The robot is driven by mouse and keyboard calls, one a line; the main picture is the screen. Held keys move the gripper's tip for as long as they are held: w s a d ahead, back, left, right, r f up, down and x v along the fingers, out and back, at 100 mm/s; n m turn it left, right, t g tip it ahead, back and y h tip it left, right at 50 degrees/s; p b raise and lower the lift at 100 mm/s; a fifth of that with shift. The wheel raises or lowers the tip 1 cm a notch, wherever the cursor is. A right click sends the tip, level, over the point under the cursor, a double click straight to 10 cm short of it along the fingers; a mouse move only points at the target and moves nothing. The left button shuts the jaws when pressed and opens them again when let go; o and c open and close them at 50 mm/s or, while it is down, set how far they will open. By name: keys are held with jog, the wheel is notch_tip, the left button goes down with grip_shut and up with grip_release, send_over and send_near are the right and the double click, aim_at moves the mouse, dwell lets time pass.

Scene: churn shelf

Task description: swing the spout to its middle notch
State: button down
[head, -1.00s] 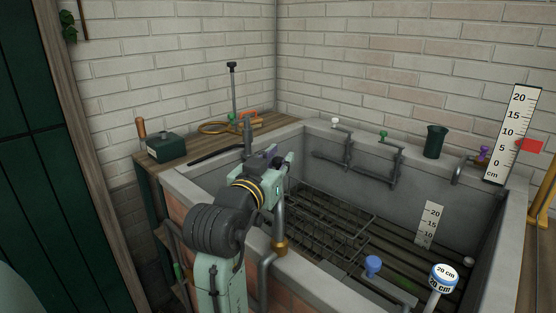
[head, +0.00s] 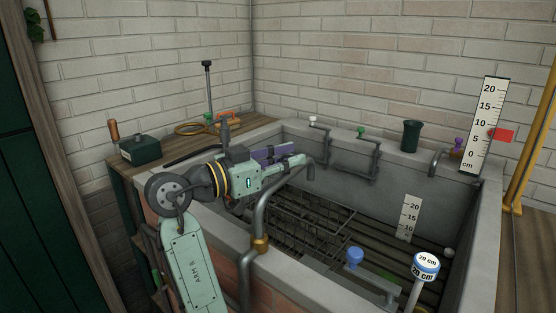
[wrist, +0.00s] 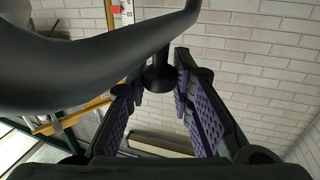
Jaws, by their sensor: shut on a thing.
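The spout (head: 262,208) is a grey bent pipe rising from a brass collar (head: 260,245) on the sink's near rim. In the head view its upper part slants right and back over the basin, its end turned down. My gripper (head: 284,158) is at this upper part, its purple-padded fingers reaching to it. In the wrist view the dark pipe (wrist: 70,75) crosses close up, and a dark round knob (wrist: 160,78) sits between the fingertips. My gripper is shut on this knob. I cannot make out any notches at the collar.
The stone sink (head: 470,225) holds a wire rack (head: 310,215) and an upright scale (head: 409,218). Small taps and a green cup (head: 411,136) stand along its back rim.

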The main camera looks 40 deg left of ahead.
jog(key=shift+d+m+g+h, duration=0.4)
jog(key=shift+d+m+h, duration=0.2)
jog(key=shift+h, duration=0.3)
jog(key=c, duration=1.4)
grip_release()
jog(key=shift+a, duration=0.1)
jog(key=v, duration=1.2)
